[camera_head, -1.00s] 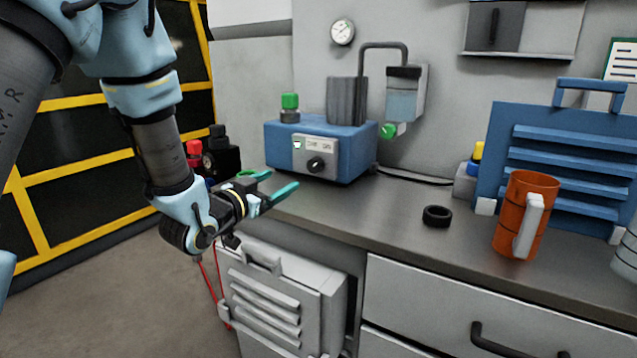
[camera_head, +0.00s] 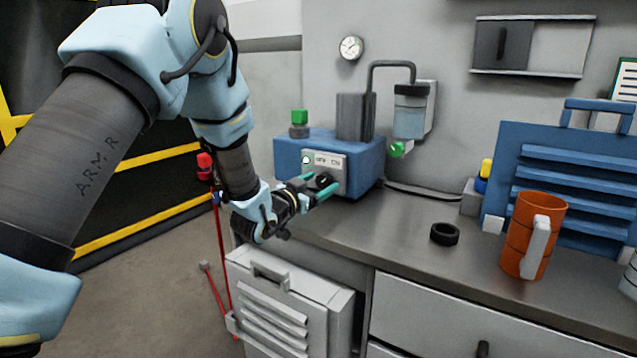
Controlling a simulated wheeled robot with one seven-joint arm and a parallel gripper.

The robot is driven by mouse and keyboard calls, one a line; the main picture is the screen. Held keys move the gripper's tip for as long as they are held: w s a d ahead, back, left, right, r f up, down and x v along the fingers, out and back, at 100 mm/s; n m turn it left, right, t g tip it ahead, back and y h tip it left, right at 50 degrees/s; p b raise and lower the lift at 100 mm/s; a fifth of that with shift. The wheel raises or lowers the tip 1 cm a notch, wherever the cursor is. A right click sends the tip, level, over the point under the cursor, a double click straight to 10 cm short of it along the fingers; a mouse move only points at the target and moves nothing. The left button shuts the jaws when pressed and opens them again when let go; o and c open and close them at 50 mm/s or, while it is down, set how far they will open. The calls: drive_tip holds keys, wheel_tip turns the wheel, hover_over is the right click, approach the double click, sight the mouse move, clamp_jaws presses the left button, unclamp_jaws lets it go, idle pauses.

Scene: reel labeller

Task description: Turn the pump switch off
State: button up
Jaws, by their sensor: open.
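The pump (camera_head: 362,165) is a blue box on the counter at the back left. Its front has a pale panel (camera_head: 338,162) with small lettering, too blurred to read surely, and a small pale round indicator (camera_head: 306,160). Below the lettering is a dark round knob (camera_head: 324,180), the switch; its pointing direction cannot be made out. My gripper (camera_head: 325,182) is open, with its teal fingers reaching toward the panel on either side of the knob in the picture. I cannot tell whether they touch it. Part of the panel's lower left is hidden by the fingers.
A green-capped fitting (camera_head: 299,122) and a pipe to a clear jar (camera_head: 409,112) stand by the pump. A black ring (camera_head: 445,234), an orange mug (camera_head: 525,215) and a blue louvred case (camera_head: 570,150) are to the right. The counter (camera_head: 390,245) before the pump is clear.

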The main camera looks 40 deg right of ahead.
clamp_jaws()
idle(0.7)
